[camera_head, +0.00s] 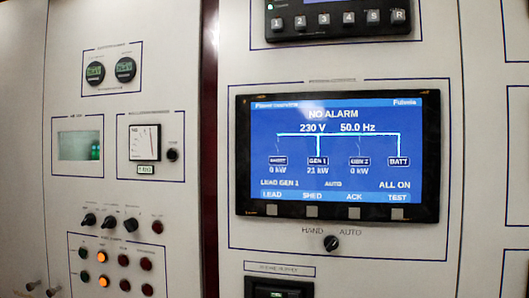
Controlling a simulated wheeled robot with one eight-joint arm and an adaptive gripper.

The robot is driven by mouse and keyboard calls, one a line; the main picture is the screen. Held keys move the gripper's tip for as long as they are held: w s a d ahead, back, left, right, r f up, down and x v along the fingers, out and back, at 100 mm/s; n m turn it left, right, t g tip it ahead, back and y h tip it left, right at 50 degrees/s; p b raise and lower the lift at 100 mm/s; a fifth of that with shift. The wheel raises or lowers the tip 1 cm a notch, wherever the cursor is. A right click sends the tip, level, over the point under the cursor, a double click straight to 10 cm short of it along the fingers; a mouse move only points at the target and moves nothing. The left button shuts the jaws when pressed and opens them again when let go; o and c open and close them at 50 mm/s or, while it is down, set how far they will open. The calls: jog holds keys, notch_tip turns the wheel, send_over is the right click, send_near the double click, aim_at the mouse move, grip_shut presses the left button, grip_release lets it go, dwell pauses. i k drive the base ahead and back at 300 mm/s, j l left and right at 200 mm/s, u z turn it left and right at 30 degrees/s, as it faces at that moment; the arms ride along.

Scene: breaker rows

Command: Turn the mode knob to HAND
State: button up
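The mode knob (331,243) is a small black rotary knob below the blue display on the right panel. The label HAND (312,230) is above it to the left, and the label AUTO (350,231) is above it to the right. The knob is too small for me to tell surely which label its pointer faces. The display screen (335,150) reads NO ALARM, 230 V, 50.0 Hz and AUTO. My gripper is not in view, and nothing covers the knob.
A black unit with numbered buttons (338,18) is above the display. A dark switch (279,288) is below the knob. The left panel carries meters, several small black knobs (110,222) and indicator lamps (102,256). The space in front of the panels looks clear.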

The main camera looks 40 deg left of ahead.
aim_at(332, 242)
jog(key=u, duration=1.3)
